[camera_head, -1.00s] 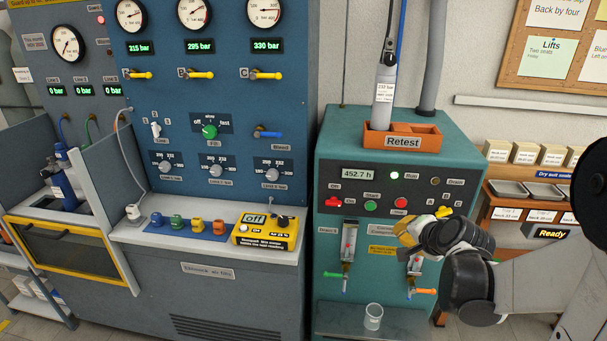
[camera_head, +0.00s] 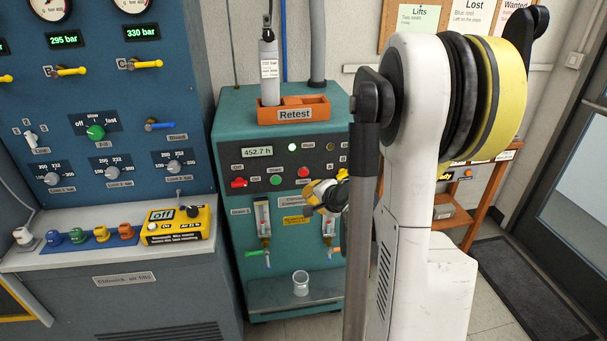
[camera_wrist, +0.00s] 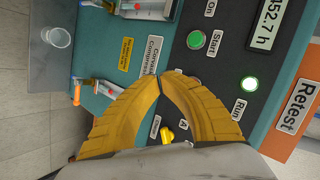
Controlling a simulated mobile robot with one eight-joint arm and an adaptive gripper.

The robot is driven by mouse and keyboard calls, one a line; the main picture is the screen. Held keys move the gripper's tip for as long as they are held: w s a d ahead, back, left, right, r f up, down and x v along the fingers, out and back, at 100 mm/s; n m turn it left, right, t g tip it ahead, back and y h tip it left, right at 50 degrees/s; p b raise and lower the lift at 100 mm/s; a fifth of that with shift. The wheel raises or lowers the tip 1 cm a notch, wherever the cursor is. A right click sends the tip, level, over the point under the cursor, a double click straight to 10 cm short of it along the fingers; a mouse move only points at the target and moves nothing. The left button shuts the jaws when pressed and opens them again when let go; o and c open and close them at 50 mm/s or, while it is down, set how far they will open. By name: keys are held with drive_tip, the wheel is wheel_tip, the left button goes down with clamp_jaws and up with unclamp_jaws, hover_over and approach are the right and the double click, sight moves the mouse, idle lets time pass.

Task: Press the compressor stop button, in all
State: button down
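The compressor (camera_head: 285,225) is a teal cabinet with a dark control panel. Its red stop button (camera_head: 304,171) sits right of the green start button (camera_head: 275,180) in the head view. My gripper (camera_head: 312,191) is just below and right of the stop button; I cannot tell whether it touches the panel. In the wrist view, my yellow fingers (camera_wrist: 161,76) are shut, tips together, with nothing visible between the tips. They hide the stop button there. The start button (camera_wrist: 196,40) is visible beyond them. The run lamp (camera_wrist: 250,84) is lit.
A yellow selector (camera_wrist: 167,134) shows between my fingers' bases. A red switch (camera_head: 239,183) is at the panel's left. Gauges with green and orange taps hang below, above a clear cup (camera_head: 300,283). An orange retest tray (camera_head: 268,114) holds a grey cylinder (camera_head: 269,70) on top.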

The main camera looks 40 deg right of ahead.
drive_tip(key=shift+w+d, duration=0.6)
drive_tip(key=shift+w, duration=0.4)
drive_tip(key=shift+w+d, duration=0.65)
drive_tip(key=shift+w, duration=0.4)
drive_tip(key=shift+w+d, duration=0.6)
drive_tip(key=shift+w, duration=0.4)
drive_tip(key=shift+w+d, duration=0.1)
drive_tip(key=shift+w+d, duration=0.15)
drive_tip(key=shift+w, duration=0.1)
drive_tip(key=shift+w+d, duration=0.25)
drive_tip(key=shift+w, duration=0.15)
drive_tip(key=shift+s+a, duration=0.5)
drive_tip(key=shift+s, duration=0.25)
drive_tip(key=shift+s, duration=0.15)
drive_tip(key=shift+s+a+b, duration=0.2)
drive_tip(key=shift+s+a, duration=0.45)
drive_tip(key=shift+s, duration=0.35)
drive_tip(key=shift+s+a+b, duration=0.2)
drive_tip(key=shift+s+a, duration=0.45)
drive_tip(key=shift+s, duration=0.35)
